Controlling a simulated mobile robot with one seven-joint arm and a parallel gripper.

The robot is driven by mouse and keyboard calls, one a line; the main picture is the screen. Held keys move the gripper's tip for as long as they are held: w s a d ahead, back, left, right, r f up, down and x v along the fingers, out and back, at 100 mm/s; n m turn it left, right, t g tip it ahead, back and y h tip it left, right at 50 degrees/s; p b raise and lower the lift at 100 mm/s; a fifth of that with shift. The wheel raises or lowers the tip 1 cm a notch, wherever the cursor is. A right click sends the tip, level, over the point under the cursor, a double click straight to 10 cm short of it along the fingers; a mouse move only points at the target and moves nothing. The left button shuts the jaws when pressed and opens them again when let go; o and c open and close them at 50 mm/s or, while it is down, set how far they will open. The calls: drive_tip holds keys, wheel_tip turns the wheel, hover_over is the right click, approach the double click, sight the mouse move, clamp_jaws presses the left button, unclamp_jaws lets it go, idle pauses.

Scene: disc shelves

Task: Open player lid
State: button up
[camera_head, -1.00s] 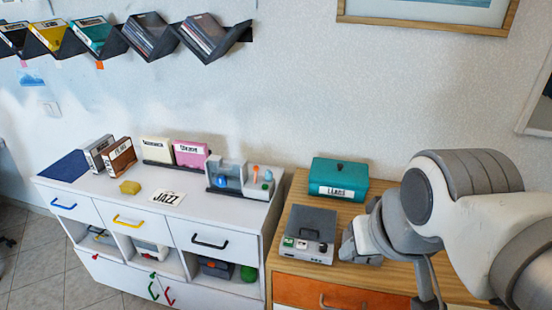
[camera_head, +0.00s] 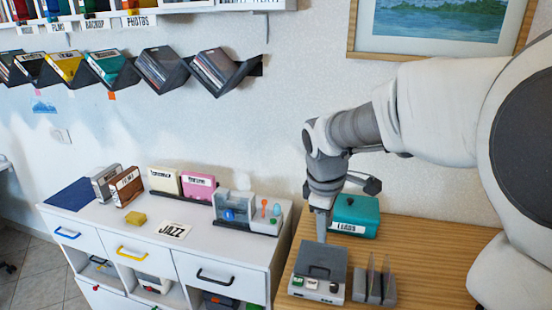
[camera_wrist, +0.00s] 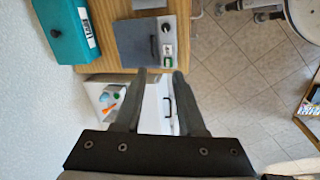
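The disc player is a grey box with a dark lid (camera_head: 320,260) lying flat and shut, with a dark handle on it. Its light front panel (camera_head: 316,288) carries a green button and small controls. The player stands on the wooden cabinet, and it also shows in the wrist view (camera_wrist: 143,42). My gripper (camera_head: 322,240) points down at the player's rear edge in the head view; contact cannot be told. In the wrist view my gripper's fingers (camera_wrist: 160,72) are spread apart with nothing between them, beside the player's edge.
A teal LEADS box (camera_head: 355,214) stands close behind the player. A grey holder with upright discs (camera_head: 374,285) stands just right of it. Bare wood (camera_head: 430,255) lies to the right.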

drive_tip(key=w+f+n, duration=0.2)
drive_tip(key=w+f, duration=0.1)
drive_tip(key=w, duration=0.1)
drive_tip(key=b, duration=0.3)
hover_over(315, 275)
drive_tip(key=shift+y, duration=0.4)
wheel_tip(315, 275, down, 16)
drive_tip(key=shift+f, duration=0.2)
clamp_jaws()
idle(0.8)
